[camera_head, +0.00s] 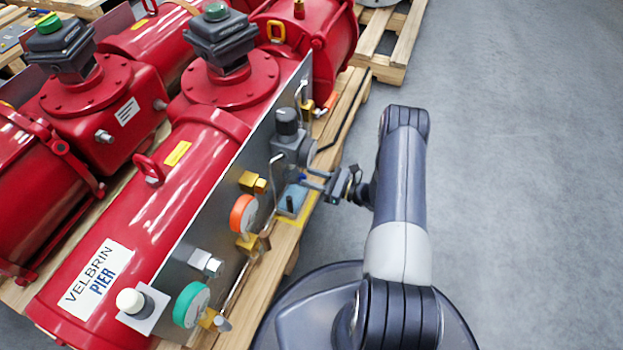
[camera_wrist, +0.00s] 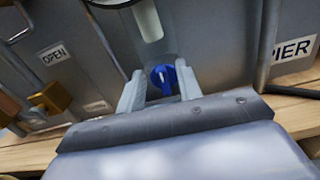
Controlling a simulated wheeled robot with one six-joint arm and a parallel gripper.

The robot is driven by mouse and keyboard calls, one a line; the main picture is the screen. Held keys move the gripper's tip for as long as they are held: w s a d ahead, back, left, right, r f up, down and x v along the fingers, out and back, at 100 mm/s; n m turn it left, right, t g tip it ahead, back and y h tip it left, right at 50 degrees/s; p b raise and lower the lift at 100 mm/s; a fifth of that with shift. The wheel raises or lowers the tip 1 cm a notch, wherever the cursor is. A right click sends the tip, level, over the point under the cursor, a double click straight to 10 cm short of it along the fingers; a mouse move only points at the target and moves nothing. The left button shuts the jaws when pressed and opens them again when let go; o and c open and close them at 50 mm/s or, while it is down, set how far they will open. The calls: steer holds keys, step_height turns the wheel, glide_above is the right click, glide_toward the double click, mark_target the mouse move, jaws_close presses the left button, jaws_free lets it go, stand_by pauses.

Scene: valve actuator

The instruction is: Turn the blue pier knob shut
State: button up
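The blue knob (camera_wrist: 163,79) shows in the wrist view, low on the panel, with a pale raised mark on its face. My gripper (camera_wrist: 160,88) is open, with one finger on each side of the knob. A gap shows between the knob and each finger, and how far the tips reach along it is unclear. In the head view my gripper (camera_head: 312,181) reaches left to the panel's lower fittings, below the grey regulator (camera_head: 291,145). The knob is mostly hidden there. A "PIER" label (camera_wrist: 294,47) is right of the knob in the wrist view.
The red actuator (camera_head: 165,205) marked "VELBRIN PIER" lies on a wooden pallet (camera_head: 262,283). The orange gauge (camera_head: 243,214), green gauge (camera_head: 191,304) and brass fittings (camera_head: 253,182) line its panel. An "OPEN" label (camera_wrist: 55,54) is left in the wrist view. The right-hand floor is clear.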

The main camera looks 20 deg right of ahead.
steer(key=shift+w+a, duration=0.2)
steer(key=shift+c, duration=0.5)
jaws_close()
